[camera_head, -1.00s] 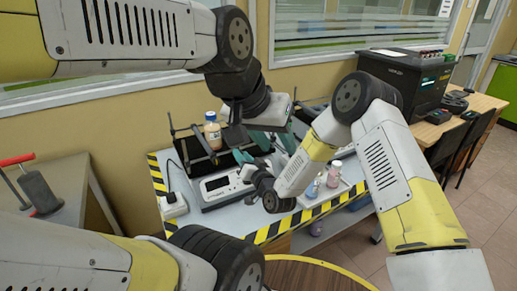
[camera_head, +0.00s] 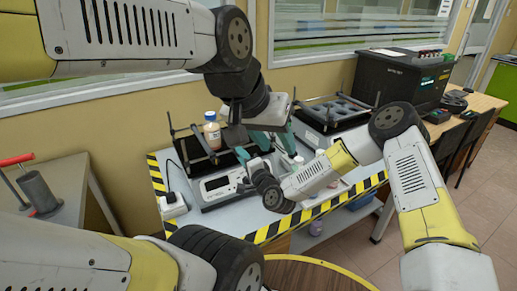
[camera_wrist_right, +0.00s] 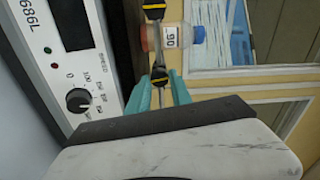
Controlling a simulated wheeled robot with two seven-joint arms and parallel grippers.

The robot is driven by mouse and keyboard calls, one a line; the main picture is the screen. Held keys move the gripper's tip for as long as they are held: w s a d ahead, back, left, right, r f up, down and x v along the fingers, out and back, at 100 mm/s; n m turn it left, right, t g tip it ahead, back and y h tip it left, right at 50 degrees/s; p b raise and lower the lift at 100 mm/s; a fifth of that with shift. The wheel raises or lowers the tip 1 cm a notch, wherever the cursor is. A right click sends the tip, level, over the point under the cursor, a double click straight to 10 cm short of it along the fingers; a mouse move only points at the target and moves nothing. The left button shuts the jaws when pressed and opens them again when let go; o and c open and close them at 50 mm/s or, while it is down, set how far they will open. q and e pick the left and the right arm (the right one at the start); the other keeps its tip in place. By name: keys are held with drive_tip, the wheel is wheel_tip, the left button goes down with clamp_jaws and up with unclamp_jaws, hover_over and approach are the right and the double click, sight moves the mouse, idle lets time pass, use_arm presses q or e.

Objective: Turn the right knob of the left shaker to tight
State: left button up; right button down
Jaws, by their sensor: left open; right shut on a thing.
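A rod beside the bottle (camera_wrist_right: 190,35) carries two black-and-yellow knobs. My right gripper (camera_wrist_right: 161,84) has its teal fingers around the nearer knob (camera_wrist_right: 160,73) and is shut on it. In the head view, my right gripper (camera_head: 243,156) is partly hidden at the tray's right side. My left gripper (camera_head: 277,146) is open, just to its right.
A second shaker (camera_head: 335,108) with a dark tray stands to the right. A white socket block (camera_head: 173,206) with a cable lies on the left. Black-and-yellow tape (camera_head: 325,207) marks the table edge. A black machine (camera_head: 400,80) stands on the wooden table behind.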

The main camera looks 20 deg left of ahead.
drive_tip(key=shift+m, duration=0.9)
drive_tip(key=c, duration=1.2)
unclamp_jaws()
drive_tip(key=shift+o, duration=0.2)
drive_tip(key=v, duration=0.7)
drive_tip(key=shift+s+d, duration=0.25)
drive_tip(key=shift+s, duration=0.05)
